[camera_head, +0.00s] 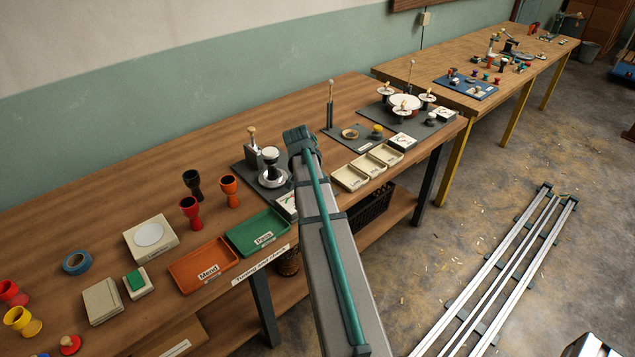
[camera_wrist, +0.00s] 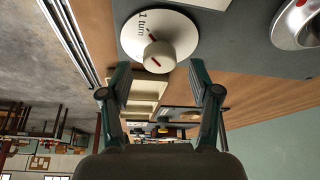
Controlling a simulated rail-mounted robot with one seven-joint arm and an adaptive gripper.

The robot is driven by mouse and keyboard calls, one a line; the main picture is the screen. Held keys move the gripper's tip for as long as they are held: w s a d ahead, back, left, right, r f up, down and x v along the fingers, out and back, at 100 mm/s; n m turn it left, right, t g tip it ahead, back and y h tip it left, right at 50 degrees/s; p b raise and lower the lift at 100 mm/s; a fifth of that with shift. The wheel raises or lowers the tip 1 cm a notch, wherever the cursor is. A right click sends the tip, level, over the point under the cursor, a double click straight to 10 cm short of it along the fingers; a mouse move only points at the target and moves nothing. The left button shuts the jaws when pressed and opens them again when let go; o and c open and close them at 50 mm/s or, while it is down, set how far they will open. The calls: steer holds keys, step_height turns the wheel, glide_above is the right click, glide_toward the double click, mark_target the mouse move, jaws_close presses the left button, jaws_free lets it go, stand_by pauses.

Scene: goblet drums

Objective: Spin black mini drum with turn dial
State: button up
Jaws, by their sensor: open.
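In the wrist view, a white dial plate (camera_wrist: 185,35) marked "1 turn" bears a pale round knob (camera_wrist: 158,56) with a red line. My gripper (camera_wrist: 161,82) is open, its two fingers apart on either side of the knob's line and just short of it. Nothing is between the fingers. In the head view, a small black drum with a white head (camera_head: 270,156) stands on a silver round base (camera_head: 272,178) on a dark board. The base shows partly in the wrist view (camera_wrist: 290,38). My arm hides the gripper and dial in the head view.
Another black goblet (camera_head: 192,184), a red one (camera_head: 190,211) and an orange one (camera_head: 229,190) stand left of the board. Green (camera_head: 284,235) and orange trays (camera_head: 226,273) lie along the front edge. More drum boards and pale trays (camera_head: 349,178) stand right of my arm.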

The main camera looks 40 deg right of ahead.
steer(key=v, duration=1)
